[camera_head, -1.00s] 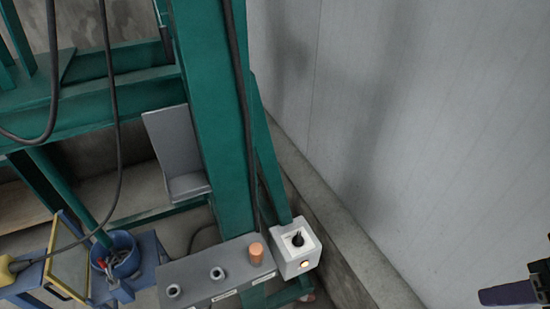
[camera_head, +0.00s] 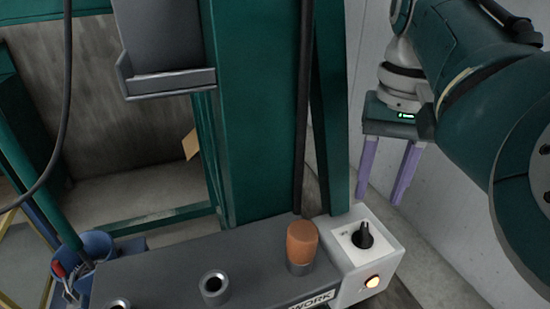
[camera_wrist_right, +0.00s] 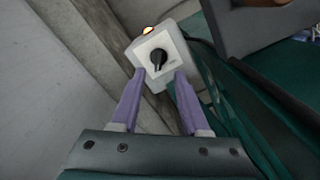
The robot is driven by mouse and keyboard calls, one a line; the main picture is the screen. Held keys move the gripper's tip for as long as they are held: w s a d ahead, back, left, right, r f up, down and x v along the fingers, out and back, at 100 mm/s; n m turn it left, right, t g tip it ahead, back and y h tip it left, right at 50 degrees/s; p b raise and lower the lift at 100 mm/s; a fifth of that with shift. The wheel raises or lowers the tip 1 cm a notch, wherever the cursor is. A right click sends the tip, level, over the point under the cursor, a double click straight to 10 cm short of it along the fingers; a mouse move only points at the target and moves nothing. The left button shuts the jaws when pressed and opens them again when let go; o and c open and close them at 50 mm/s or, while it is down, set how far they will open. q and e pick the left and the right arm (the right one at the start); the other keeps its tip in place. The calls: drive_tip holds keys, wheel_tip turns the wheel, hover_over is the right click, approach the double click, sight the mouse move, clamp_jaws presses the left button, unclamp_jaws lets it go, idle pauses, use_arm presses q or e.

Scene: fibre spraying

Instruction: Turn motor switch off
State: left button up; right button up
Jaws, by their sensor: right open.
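The motor switch is a black rotary knob (camera_head: 363,236) on top of a white box (camera_head: 385,262) at the lower right in the head view. A round light (camera_head: 372,281) on the box's front face glows orange. My right gripper (camera_head: 379,199) is open and empty, its two purple fingers pointing down above and behind the box. In the right wrist view the knob (camera_wrist_right: 158,57) appears beyond and between the fingertips (camera_wrist_right: 158,74), apart from them. The light (camera_wrist_right: 148,30) shows at the box's far edge there. My left gripper is not in view.
A grey panel (camera_head: 190,262) with an orange cylinder (camera_head: 301,243) and round metal sockets adjoins the box on the left. Green posts (camera_head: 255,120) with a hanging black cable stand behind. A pale wall (camera_head: 352,60) bounds the right side. A blue bucket (camera_head: 98,244) is at lower left.

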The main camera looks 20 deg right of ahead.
sight(366, 237)
wheel_tip(366, 237, down, 9)
drive_tip(key=shift+s+f+b, duration=0.15)
drive_tip(key=shift+f+b, duration=0.05)
drive_tip(key=shift+b, duration=0.9)
clamp_jaws()
